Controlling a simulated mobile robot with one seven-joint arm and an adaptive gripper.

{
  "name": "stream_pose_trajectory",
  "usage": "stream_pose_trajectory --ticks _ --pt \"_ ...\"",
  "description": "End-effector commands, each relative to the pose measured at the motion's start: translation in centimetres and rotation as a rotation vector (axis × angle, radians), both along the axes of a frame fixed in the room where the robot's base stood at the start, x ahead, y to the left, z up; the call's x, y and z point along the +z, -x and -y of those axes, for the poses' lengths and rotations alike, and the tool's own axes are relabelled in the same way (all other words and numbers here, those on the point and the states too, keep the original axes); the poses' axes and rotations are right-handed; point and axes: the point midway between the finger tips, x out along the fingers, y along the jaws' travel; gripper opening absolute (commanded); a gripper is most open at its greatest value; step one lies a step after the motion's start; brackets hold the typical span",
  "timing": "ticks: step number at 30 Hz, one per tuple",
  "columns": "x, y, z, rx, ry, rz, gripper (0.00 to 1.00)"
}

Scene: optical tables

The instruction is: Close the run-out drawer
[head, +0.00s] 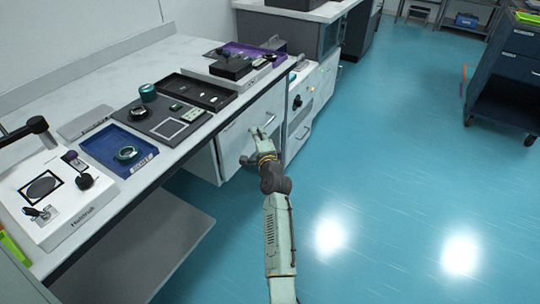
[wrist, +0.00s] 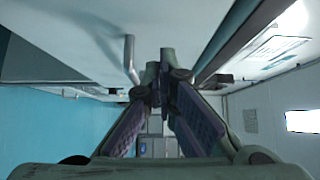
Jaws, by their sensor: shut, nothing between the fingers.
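A white drawer front (head: 238,142) is under the worktop at the left, in the head view. My gripper (head: 258,133) is in front of it at about handle height; the arm reaches up to it from the bottom of the picture. In the wrist view a pale panel (wrist: 75,25) fills the upper left, with a grey bar handle (wrist: 130,60) beside my fingers. My gripper (wrist: 160,80) is shut and empty there, its fingertips together. I cannot tell whether the fingertips touch the panel, or how far the drawer stands out.
A lower shelf (head: 165,240) is at the left. A second white cabinet (head: 318,85) stands beyond the drawer. The blue floor (head: 400,170) at the right is clear up to a dark cart (head: 508,95).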

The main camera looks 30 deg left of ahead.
Motion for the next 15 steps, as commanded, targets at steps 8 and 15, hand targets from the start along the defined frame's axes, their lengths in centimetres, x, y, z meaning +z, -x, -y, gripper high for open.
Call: stream_pose_trajectory --ticks 8,15 --pt "-0.3 4.2 4.4 -0.004 0.0 -0.001 0.0" --pt "-0.1 6.6 6.7 -0.004 0.0 0.0 0.0"
